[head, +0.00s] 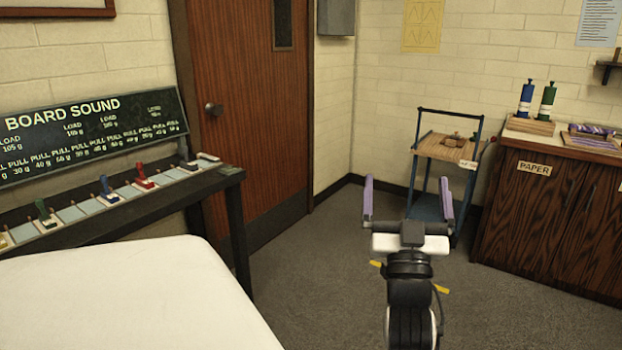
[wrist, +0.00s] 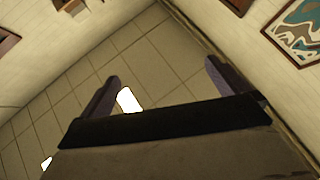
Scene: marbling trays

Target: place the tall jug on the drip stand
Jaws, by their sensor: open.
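I cannot make out a tall jug or a drip stand in either view. My gripper (head: 407,198) is in the middle right of the head view, raised above the grey floor. Its two purple fingers are wide apart with nothing between them. The wrist view also shows my gripper (wrist: 162,72) open and empty, against what looks like a panelled ceiling with bright lights.
A trolley (head: 447,150) with small wooden items stands beyond my gripper. A dark wooden cabinet (head: 545,215) labelled PAPER stands right. Carpet (head: 310,260) between is clear.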

